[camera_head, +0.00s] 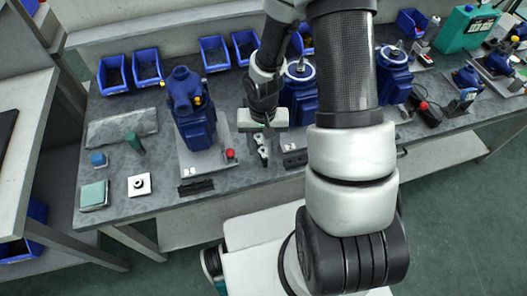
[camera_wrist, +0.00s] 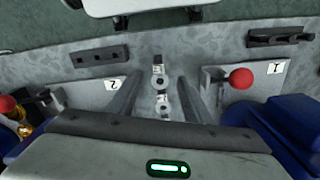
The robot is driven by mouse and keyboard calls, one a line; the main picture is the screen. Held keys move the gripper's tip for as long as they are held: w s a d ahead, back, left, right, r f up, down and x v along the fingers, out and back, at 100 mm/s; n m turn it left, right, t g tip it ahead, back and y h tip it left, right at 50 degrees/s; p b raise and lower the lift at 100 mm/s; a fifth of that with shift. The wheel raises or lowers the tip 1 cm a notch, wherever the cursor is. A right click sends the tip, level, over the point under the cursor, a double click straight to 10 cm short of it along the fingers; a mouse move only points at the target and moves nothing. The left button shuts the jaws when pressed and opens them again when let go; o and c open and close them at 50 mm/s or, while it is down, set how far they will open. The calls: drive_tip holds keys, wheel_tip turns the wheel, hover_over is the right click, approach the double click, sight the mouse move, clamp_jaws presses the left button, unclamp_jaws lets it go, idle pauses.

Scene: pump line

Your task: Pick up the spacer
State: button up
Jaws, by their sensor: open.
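Two small light grey pieces, each with a round dark-centred top, lie in a line on the bench; I cannot tell for sure which is the spacer. In the wrist view the upper piece (camera_wrist: 158,76) and the lower piece (camera_wrist: 162,105) show between my fingers. The pair also shows small in the head view (camera_head: 262,151), just below my gripper (camera_head: 263,132). My gripper (camera_wrist: 160,82) points down over them, its two dark fingers apart on either side, with nothing held. The height gap to the pieces is hard to judge.
Blue pumps stand on grey plates to the left (camera_head: 194,115) and right (camera_head: 297,90). A red button (camera_wrist: 240,78) is right of my fingers in the wrist view. A dark slotted bar (camera_wrist: 99,56) lies left. Blue bins (camera_head: 215,53) line the back.

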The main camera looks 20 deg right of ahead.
drive_tip(key=c, duration=1.1)
drive_tip(key=shift+c, duration=0.2)
